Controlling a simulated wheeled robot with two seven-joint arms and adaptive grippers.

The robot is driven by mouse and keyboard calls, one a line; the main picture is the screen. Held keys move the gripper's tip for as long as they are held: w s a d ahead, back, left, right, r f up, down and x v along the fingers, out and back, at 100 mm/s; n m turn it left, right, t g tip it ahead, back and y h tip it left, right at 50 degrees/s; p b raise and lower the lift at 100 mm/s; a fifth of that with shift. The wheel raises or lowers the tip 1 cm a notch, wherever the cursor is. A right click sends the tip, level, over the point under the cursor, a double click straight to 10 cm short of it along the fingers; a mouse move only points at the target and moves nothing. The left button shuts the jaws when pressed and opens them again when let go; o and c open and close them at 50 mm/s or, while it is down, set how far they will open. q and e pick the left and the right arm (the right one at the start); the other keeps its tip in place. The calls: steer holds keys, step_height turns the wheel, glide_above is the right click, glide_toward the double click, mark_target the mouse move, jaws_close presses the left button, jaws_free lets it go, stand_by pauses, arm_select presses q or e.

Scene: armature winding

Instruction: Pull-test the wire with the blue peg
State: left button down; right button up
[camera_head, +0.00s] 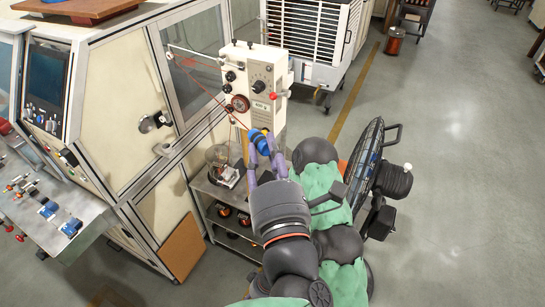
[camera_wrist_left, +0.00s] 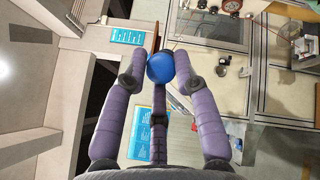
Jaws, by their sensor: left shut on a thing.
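The blue peg (camera_head: 259,142) is between the purple fingers of my left gripper (camera_head: 263,150), in front of the lower part of the white tensioner unit (camera_head: 251,90). In the left wrist view, my left gripper (camera_wrist_left: 178,65) is shut on the peg (camera_wrist_left: 160,67), whose rounded blue end shows between the fingertips. I cannot tell whether the wire touches the peg. My right gripper is not in view.
A shelf cart (camera_head: 216,190) with a glass-domed item stands under the unit. A cream machine cabinet (camera_head: 115,110) with glass panels is at left. A black round fan (camera_head: 368,165) stands at right. Open grey floor (camera_head: 460,200) lies beyond it.

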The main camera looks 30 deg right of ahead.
arm_select(q)
steer(key=w, duration=0.7)
steer(key=shift+w+a+f+b, duration=0.2)
steer(key=shift+a+f+b, duration=0.15)
stand_by(1.3)
